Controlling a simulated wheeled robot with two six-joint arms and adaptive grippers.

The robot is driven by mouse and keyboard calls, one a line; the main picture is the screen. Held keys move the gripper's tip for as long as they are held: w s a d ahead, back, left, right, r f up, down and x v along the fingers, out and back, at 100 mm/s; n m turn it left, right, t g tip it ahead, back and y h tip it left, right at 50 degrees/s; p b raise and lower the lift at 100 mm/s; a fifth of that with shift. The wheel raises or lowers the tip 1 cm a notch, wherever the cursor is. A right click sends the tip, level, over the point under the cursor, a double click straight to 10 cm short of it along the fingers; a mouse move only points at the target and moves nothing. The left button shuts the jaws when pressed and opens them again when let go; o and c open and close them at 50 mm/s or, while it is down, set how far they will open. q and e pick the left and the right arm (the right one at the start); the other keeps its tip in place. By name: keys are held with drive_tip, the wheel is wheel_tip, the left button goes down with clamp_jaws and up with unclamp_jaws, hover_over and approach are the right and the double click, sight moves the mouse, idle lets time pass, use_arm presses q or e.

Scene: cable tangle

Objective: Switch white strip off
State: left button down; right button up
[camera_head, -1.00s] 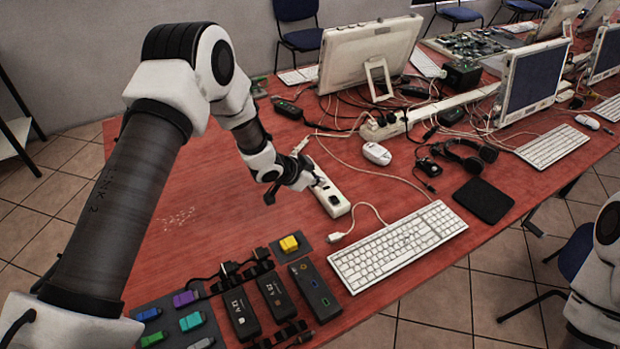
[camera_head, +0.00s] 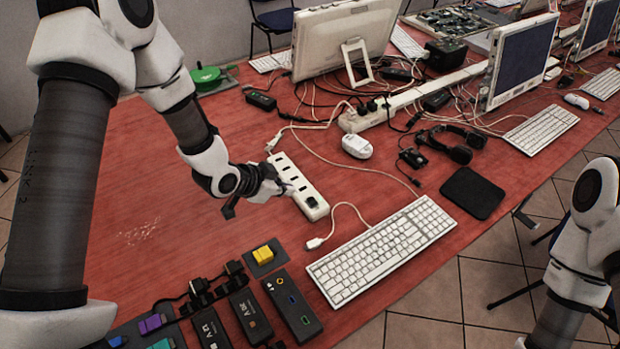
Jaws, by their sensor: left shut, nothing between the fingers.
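The white power strip (camera_head: 283,167) lies on the red table left of the keyboard, with several sockets in a row. A dark switch (camera_head: 311,202) shows near its front end; I cannot tell its position. My left gripper (camera_head: 286,187) is shut and empty at the strip's left side, its tips close to the strip's edge. I cannot tell whether they touch it. My right arm shows at the right edge; its gripper cannot be made out.
A white keyboard (camera_head: 383,250) and a loose cable plug (camera_head: 314,243) lie right of the strip. Dark adapters (camera_head: 250,316) and a yellow block (camera_head: 263,255) are in front. A second white strip (camera_head: 363,120) with cables lies behind.

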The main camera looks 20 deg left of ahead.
use_arm(q)
drive_tip(key=w, duration=0.2)
drive_tip(key=p, duration=0.2)
hover_over(307, 206)
drive_tip(key=s, duration=0.1)
wheel_tip(307, 206, down, 4)
drive_tip(key=f, duration=0.2)
drive_tip(key=w+f+p, duration=0.1)
drive_tip(key=f, duration=0.1)
drive_tip(key=shift+w+d+f, duration=0.1)
drive_tip(key=shift+f, duration=0.6)
drive_tip(key=shift+r, duration=0.1)
use_arm(e)
drive_tip(key=r, duration=0.3)
drive_tip(key=shift+s, duration=0.2)
drive_tip(key=shift+f, duration=0.1)
